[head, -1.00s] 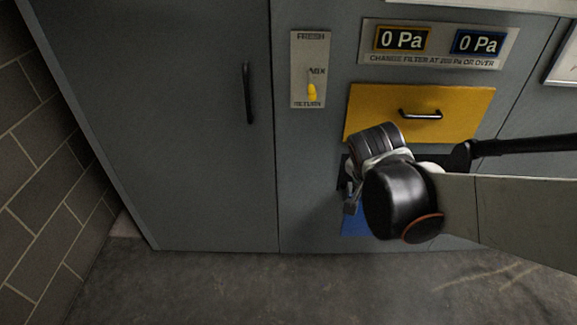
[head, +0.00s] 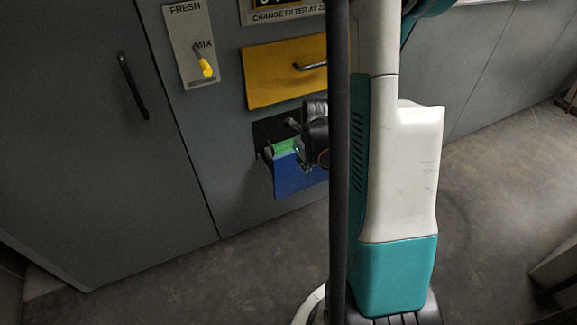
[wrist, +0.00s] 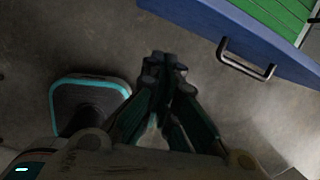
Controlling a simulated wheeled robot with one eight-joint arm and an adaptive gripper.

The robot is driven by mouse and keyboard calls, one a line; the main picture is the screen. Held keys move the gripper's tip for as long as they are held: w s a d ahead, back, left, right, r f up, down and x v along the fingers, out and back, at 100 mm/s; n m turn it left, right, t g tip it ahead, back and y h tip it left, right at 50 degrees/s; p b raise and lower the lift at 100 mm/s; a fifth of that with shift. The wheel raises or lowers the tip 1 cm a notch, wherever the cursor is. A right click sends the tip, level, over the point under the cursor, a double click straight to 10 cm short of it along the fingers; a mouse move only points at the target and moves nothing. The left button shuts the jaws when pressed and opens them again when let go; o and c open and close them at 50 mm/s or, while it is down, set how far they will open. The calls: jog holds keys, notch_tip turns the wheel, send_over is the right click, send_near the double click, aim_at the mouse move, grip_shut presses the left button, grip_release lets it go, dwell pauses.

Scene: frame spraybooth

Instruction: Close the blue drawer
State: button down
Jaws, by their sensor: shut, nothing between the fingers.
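The blue drawer (head: 290,178) stands open below the yellow drawer in the head view. A green surface (head: 285,147) shows inside it, behind the blue front. In the wrist view the blue drawer's front (wrist: 215,22) crosses the upper right, with its dark bar handle (wrist: 246,62) and the green inside (wrist: 285,14). My gripper (wrist: 168,64) is shut and empty, to the left of the handle and apart from it in that picture. In the head view my arm hides the drawer's right part, and the fingertips are hard to make out.
The closed yellow drawer (head: 285,75) with a dark handle is just above. A lever plate with a yellow knob (head: 205,67) and a tall grey door (head: 75,120) are to the left. The grey floor (head: 230,275) in front is clear.

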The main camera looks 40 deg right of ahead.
jog(key=f+m, duration=0.2)
jog(key=b, duration=0.5)
send_near(297, 172)
jog(key=shift+s+a+f, duration=0.15)
jog(key=shift+a+f, duration=0.1)
jog(key=shift+f, duration=0.65)
jog(key=shift+s+a+f, duration=0.1)
jog(key=shift+a+f, duration=0.2)
jog(key=shift+f, duration=0.6)
jog(key=shift+s+a+f, duration=0.15)
jog(key=shift+a+f, duration=0.1)
jog(key=shift+f, duration=0.65)
